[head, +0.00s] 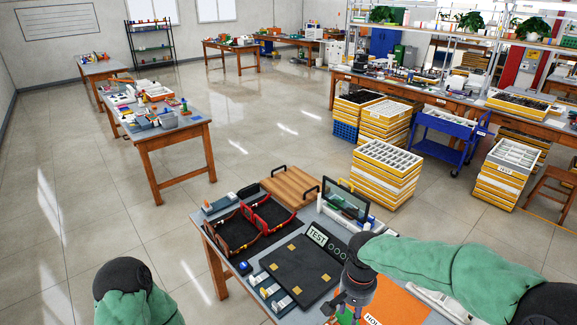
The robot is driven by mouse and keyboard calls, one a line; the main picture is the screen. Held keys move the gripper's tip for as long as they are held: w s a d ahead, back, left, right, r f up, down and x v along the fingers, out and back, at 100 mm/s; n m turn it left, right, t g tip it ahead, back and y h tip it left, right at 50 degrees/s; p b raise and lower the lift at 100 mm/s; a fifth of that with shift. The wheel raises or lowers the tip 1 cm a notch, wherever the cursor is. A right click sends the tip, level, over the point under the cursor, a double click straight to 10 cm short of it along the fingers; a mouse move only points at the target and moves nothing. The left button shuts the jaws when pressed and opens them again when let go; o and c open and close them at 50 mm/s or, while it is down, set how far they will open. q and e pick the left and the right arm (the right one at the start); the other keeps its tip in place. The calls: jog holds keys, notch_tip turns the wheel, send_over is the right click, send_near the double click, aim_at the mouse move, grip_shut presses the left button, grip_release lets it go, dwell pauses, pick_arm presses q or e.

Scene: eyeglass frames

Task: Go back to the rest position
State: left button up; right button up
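My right arm reaches in from the right over the near worktable (225,262). Its dark gripper (343,306) points down near the table's front edge, beside the orange mat (395,304). Its fingertips are small and partly cut off, so I cannot tell if it is open or holds anything. My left arm shows only as a green sleeve and dark joint at the bottom left, away from the table; its gripper is out of view. Red-edged black shapes (268,212), perhaps trays or eyeglass frames, lie at the table's left. A black board (300,265) with yellow squares lies in the middle.
A TEST sign (318,236) stands behind the board. A wooden board with handles (290,185) and a dark framed panel (345,200) are at the back. Yellow-sided crate stacks (385,175) and a blue cart (447,135) stand behind.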

jog(key=s+a+f+n+y+b, duration=0.1)
jog(key=s+a+f+y+b, duration=0.15)
jog(key=f, duration=0.85)
jog(key=s+a+f+n+y+b, duration=0.1)
jog(key=s+a+f+b, duration=0.15)
jog(key=f, duration=0.95)
pick_arm(q)
notch_tip(320, 180, down, 7)
jog(key=b, duration=0.2)
jog(key=shift+s, duration=0.15)
pick_arm(e)
jog(key=s+a+f, duration=0.1)
jog(key=s+f, duration=1)
jog(key=f, duration=0.2)
jog(key=shift+a+f, duration=0.25)
jog(key=shift+f, duration=0.15)
pick_arm(q)
jog(key=shift+f, duration=0.1)
pick_arm(e)
jog(key=shift+y, duration=0.25)
